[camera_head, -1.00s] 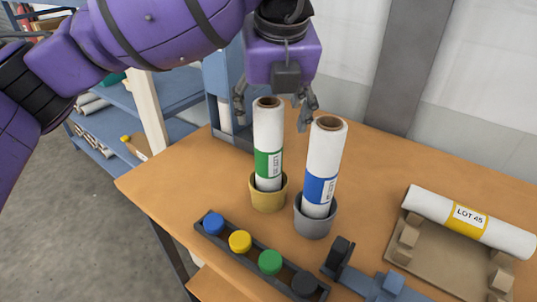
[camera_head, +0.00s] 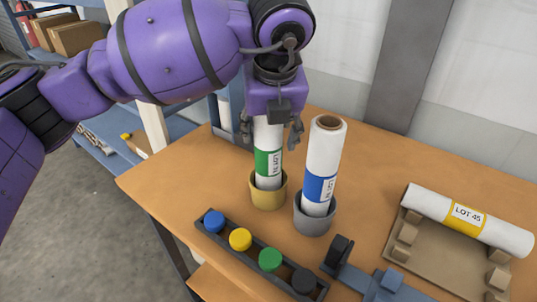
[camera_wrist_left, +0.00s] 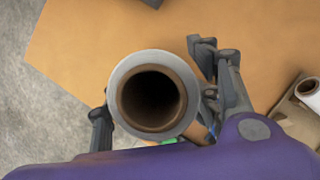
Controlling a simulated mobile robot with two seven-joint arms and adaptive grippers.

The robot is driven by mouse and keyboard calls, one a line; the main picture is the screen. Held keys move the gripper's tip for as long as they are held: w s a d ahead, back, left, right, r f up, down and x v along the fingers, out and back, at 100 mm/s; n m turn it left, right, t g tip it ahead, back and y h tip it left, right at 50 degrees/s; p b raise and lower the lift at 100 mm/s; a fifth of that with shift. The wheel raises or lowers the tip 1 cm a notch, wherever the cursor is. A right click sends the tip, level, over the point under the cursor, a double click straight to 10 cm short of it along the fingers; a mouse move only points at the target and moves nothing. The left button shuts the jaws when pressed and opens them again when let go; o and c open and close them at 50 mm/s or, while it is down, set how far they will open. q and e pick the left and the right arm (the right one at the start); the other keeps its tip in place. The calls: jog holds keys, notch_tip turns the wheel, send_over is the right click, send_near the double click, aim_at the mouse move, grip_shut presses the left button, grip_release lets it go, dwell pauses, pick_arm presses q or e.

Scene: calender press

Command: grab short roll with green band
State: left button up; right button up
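The short white roll with the green band (camera_head: 268,160) stands upright in a yellow cup (camera_head: 268,194) on the table. My left gripper (camera_head: 270,138) is over its top, with one finger on each side. The roll's upper end is hidden by the gripper in the head view. My right gripper is not in view.
A taller roll with a blue band (camera_head: 322,170) stands in a grey cup (camera_head: 314,218) close to the right. A tray of coloured caps (camera_head: 262,252) lies in front. A LOT 45 roll (camera_head: 468,218) rests on a cradle (camera_head: 440,252) at the right.

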pick_arm(q)
grip_shut()
jog(key=shift+r, duration=0.1)
